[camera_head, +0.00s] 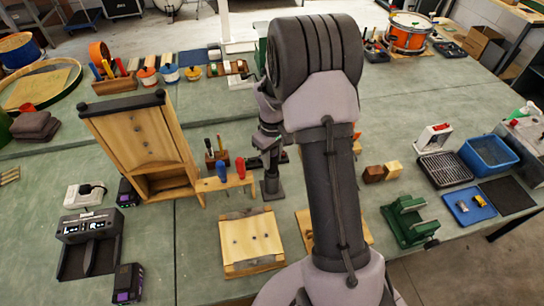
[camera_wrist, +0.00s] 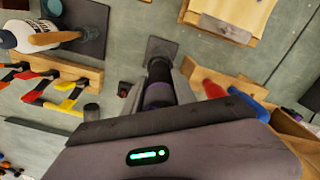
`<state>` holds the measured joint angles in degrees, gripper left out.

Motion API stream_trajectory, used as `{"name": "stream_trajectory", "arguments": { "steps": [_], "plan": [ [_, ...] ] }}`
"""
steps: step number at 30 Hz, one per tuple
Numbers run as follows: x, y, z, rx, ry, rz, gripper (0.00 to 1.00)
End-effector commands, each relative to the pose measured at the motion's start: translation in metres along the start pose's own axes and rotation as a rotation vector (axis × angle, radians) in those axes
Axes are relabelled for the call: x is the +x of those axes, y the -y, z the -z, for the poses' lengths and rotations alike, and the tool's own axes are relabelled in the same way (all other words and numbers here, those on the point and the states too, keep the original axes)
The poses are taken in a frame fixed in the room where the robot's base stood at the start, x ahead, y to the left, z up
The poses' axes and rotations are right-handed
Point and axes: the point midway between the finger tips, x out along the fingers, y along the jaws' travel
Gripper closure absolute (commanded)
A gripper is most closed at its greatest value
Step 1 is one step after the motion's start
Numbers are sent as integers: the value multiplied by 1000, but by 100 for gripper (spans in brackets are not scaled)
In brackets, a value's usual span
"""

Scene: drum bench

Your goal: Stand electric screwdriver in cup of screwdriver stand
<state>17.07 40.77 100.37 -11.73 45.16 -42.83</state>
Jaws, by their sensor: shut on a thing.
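The electric screwdriver (camera_wrist: 158,94), dark with a purple band, sits between the fingers of my gripper (camera_wrist: 160,88) in the wrist view. My gripper (camera_head: 269,146) is shut on it and partly hidden by my arm in the head view. A dark square base (camera_wrist: 161,48), seemingly the screwdriver stand, shows just beyond the screwdriver in the wrist view. In the head view a dark base (camera_head: 270,190) stands directly below my gripper. The cup is hidden, so I cannot tell whether the screwdriver is inside it or above it.
A wooden rack (camera_head: 238,182) with blue and red handles stands close to the left of my gripper. A wooden cabinet (camera_head: 135,138) stands farther left. A wooden board (camera_head: 250,241) lies in front. Wooden blocks (camera_head: 374,174) and a green vise (camera_head: 408,220) are to the right.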

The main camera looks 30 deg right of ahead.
Motion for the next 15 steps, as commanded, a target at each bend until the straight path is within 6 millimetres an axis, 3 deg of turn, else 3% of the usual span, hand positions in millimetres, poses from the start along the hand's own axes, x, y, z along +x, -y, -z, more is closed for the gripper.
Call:
{"name": "stream_trajectory", "arguments": {
  "steps": [7, 14, 15],
  "plan": [
    [14, 0, 0, 0, 0, 0, 100],
    [14, 0, 0, 0, 0, 0, 100],
    [14, 0, 0, 0, 0, 0, 65]
  ]
}}
